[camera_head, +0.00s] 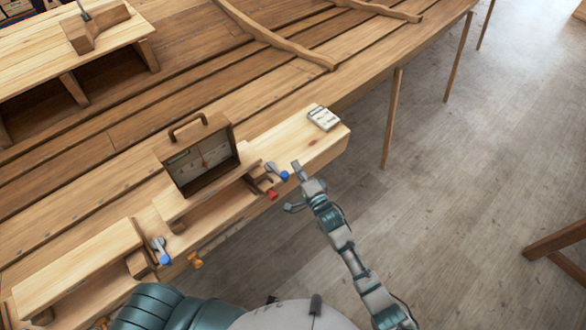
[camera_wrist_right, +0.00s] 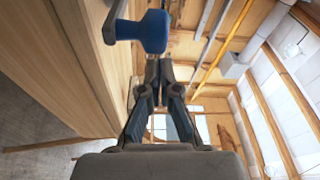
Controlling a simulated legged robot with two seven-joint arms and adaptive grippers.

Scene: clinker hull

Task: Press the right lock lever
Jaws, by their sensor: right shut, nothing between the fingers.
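The right lock lever (camera_head: 277,171) is a grey lever with a blue knob, on the hull's edge just right of the framed gauge box. Its blue knob (camera_wrist_right: 154,31) shows large in the right wrist view, above the fingertips. My right gripper (camera_head: 297,167) is close beside the knob, on its right in the head view. In the right wrist view the fingers (camera_wrist_right: 158,66) are together with nothing between them. The tips look just below the knob; I cannot tell whether they touch it. A similar left lever (camera_head: 161,250) with a blue knob is further left. My left gripper is out of view.
A red knob (camera_head: 273,194) sits just below the right lever. The gauge box (camera_head: 200,160) stands on the wooden ledge to the left. A small white labelled block (camera_head: 323,118) lies on the ledge beyond my gripper. Open floor (camera_head: 470,190) is to the right.

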